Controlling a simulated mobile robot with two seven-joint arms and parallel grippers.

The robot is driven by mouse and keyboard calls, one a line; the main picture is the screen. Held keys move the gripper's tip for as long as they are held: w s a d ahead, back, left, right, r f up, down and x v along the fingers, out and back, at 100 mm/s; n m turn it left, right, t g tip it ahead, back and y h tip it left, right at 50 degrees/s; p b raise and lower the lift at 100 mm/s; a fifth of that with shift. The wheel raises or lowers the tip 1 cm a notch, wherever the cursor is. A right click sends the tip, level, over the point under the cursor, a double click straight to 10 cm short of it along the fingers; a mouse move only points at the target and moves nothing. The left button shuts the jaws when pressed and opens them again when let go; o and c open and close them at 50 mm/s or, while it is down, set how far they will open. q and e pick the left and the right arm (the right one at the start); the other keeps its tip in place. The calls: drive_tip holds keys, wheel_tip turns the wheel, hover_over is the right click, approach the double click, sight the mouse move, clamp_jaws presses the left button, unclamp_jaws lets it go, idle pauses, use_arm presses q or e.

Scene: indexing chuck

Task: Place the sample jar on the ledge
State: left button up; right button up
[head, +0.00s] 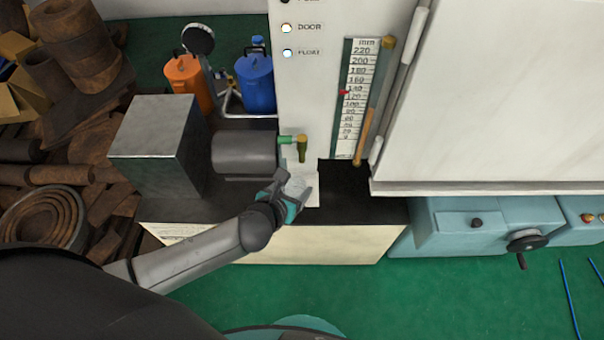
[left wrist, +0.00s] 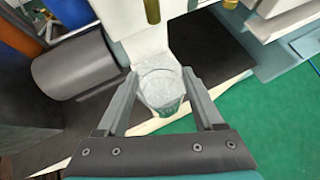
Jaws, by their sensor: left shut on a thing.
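The sample jar (left wrist: 160,88) is a clear, glassy cup between the two fingers of my left gripper (left wrist: 162,85) in the left wrist view. My left gripper (head: 293,189) is shut on it. In the head view the jar (head: 297,187) shows faintly between the fingers. A small white ledge (head: 313,197) juts from the foot of the white panel, right by the jar. A brass spout (head: 302,150) with a green collar hangs above it. I cannot tell whether the jar's base touches the ledge. My right gripper is not in view.
A dark grey cylinder (head: 243,153) lies just left of the ledge, beside a grey metal box (head: 160,140). A scale (head: 355,95) and a slanted rod are at the right. Green floor (head: 400,295) is free in front.

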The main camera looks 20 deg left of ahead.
use_arm(q)
drive_tip(key=shift+w, duration=0.65)
drive_tip(key=w, duration=0.3)
drive_tip(key=shift+w+d+b, duration=0.3)
drive_tip(key=shift+w+b, duration=0.05)
drive_tip(key=shift+w+f+b, duration=0.1)
drive_tip(key=shift+f+b, duration=0.2)
drive_tip(key=shift+f, duration=0.5)
drive_tip(key=o, duration=1.6)
drive_tip(key=shift+f, duration=0.1)
drive_tip(key=shift+c, duration=0.2)
